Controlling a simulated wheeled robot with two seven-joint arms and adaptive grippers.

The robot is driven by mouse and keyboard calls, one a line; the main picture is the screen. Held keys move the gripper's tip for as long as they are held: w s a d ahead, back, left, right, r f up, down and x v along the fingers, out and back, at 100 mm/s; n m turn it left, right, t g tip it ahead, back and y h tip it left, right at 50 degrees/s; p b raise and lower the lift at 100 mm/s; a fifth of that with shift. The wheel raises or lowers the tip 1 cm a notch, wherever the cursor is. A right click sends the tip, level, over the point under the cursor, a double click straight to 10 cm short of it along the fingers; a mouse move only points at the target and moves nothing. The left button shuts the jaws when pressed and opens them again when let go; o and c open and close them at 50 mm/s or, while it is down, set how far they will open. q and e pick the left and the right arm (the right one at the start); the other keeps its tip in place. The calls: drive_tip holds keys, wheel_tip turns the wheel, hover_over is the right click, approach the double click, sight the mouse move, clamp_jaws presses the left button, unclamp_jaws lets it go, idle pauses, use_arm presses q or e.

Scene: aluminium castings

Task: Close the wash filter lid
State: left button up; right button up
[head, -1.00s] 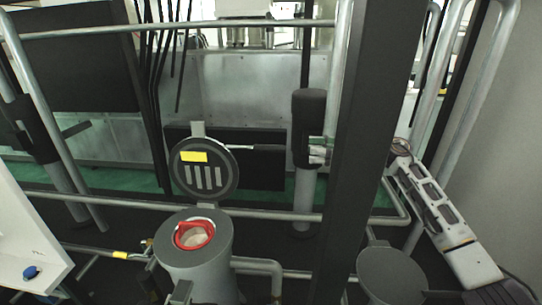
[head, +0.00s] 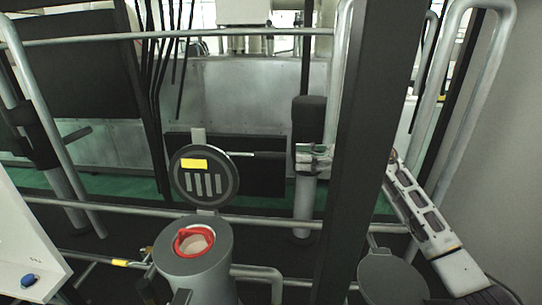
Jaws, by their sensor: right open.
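The wash filter (head: 208,270) is a grey upright cylinder at the bottom centre-left. Its mouth is open, with a red ring (head: 180,248) and pale contents inside. The round dark lid (head: 228,184) stands upright, swung open behind the mouth, with a yellow label and light stripes on its face. A thin rod reaches from the lid to the right. My right gripper (head: 312,158) is open and empty, to the right of the lid and apart from it, by a dark-topped post. The black upright partly hides my right arm. My left gripper is not in view.
A wide black upright (head: 358,150) crosses the view right of centre. Grey rails (head: 255,218) run across behind the filter. A second grey round cover (head: 393,278) stands at the lower right. A white panel with a blue knob (head: 29,281) is at the left edge.

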sight(280, 156)
drive_tip(key=a, duration=0.7)
drive_tip(key=shift+a+p, duration=0.15)
drive_tip(key=shift+p, duration=0.2)
drive_tip(key=shift+a, duration=1.3)
drive_tip(key=shift+c, duration=0.7)
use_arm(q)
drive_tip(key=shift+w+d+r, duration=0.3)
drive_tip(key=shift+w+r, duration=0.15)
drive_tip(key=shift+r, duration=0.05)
use_arm(e)
clamp_jaws()
